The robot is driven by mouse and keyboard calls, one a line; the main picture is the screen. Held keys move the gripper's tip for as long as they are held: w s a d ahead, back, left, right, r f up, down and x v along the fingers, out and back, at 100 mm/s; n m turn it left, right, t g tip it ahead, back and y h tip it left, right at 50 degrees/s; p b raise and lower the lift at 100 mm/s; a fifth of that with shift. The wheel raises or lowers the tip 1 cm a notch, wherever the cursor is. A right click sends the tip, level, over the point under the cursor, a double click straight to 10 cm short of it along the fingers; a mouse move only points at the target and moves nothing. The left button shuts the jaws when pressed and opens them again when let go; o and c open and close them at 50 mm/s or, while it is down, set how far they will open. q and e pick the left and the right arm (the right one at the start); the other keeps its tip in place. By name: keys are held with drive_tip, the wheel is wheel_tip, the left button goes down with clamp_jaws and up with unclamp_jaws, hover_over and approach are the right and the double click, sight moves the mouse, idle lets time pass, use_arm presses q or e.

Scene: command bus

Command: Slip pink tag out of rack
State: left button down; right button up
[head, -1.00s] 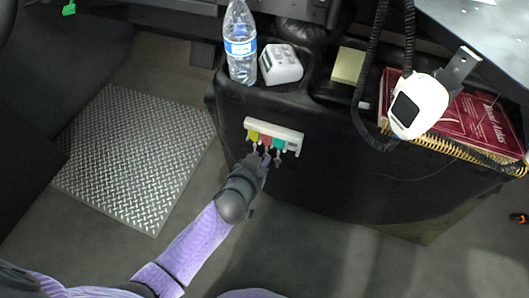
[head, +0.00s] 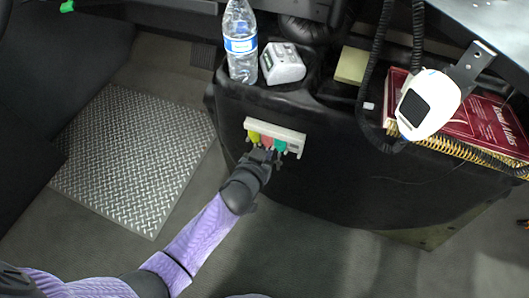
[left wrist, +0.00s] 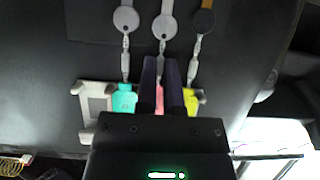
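The pink tag (head: 267,141) hangs in the white rack (head: 291,134) on the front of the black console, between a yellow tag (head: 254,136) and a teal tag (head: 280,145). My left gripper (head: 264,153) is at the pink tag. In the left wrist view, the two dark fingers of my left gripper (left wrist: 161,78) lie over the pink tag (left wrist: 160,98) and its clip, with a narrow pink strip between them. The fingers hide the tag's sides, so I cannot tell whether they grip it. My right gripper is not in view.
The teal tag (left wrist: 124,99) and yellow tag (left wrist: 191,101) are close on either side of the fingers. A water bottle (head: 241,45), a white device (head: 282,63) and a yellow pad (head: 351,65) stand on the console. A white handset (head: 428,103) hangs at right with a coiled cord.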

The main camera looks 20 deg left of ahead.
use_arm(q)
drive_tip(key=shift+s, duration=0.15)
idle(0.5)
drive_tip(key=shift+s+p, duration=0.55)
drive_tip(key=shift+s, duration=0.5)
drive_tip(key=s+p, duration=0.1)
drive_tip(key=s, duration=0.5)
drive_tip(key=shift+a, duration=0.15)
